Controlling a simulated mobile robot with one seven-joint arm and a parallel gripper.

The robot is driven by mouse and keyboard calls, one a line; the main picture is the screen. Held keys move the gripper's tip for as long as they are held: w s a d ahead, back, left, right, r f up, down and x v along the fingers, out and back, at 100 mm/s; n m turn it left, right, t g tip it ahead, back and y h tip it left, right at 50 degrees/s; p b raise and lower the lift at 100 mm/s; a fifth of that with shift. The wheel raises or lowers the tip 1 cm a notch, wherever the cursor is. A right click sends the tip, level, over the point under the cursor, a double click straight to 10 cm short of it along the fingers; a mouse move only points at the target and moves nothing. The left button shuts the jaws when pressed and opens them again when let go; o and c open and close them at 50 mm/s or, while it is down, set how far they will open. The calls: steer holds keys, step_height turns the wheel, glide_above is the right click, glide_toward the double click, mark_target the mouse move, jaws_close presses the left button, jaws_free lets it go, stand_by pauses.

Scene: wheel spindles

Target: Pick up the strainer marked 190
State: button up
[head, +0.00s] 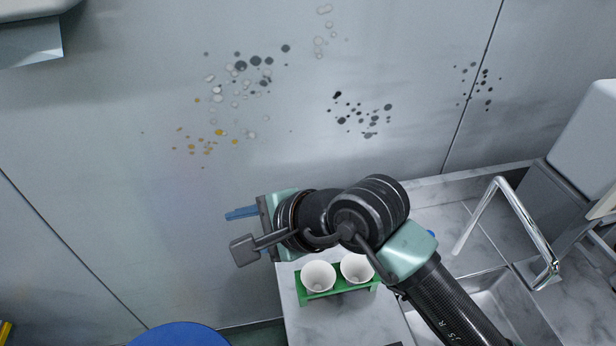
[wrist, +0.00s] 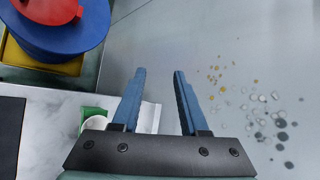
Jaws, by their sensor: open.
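Two white cone-shaped cups, a left one (head: 318,275) and a right one (head: 357,268), sit side by side in a green holder (head: 341,294) on the counter; they may be the strainers. No number can be read on either. One white cup (wrist: 95,123) and part of the green holder (wrist: 91,112) show in the wrist view, partly hidden behind my gripper. My gripper (head: 241,213) has blue fingers, points left and is above and left of the cups, near the wall. In the wrist view my gripper (wrist: 159,72) is open with nothing between its fingers.
A marble counter (head: 303,322) carries the holder. A sink (head: 490,305) and a metal faucet (head: 520,215) are at the right. A round blue thing (head: 180,336) is at the lower left; in the wrist view a red thing (wrist: 52,8) lies on it. The spotted wall stands behind.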

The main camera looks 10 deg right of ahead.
steer(key=s+d+f+g+h, duration=0.1)
steer(key=s+d+f+h, duration=0.2)
steer(key=d+f, duration=0.3)
steer(key=s+d+f+g+h, duration=0.2)
steer(key=d+f+h, duration=0.15)
steer(key=d, duration=0.55)
steer(key=p, duration=0.4)
glide_toward(318, 277)
steer(key=shift+n+y, duration=0.3)
steer(key=shift+y, duration=0.05)
steer(key=shift+s+a+f, duration=0.1)
steer(key=shift+s+f, duration=0.25)
steer(key=shift+f, duration=0.4)
steer(key=shift+s+a+f, duration=0.1)
steer(key=shift+s+f, duration=0.3)
steer(key=shift+f, duration=0.35)
steer(key=shift+s+a+f, duration=0.15)
steer(key=shift+s+f, duration=0.2)
steer(key=shift+f, duration=0.4)
jaws_close()
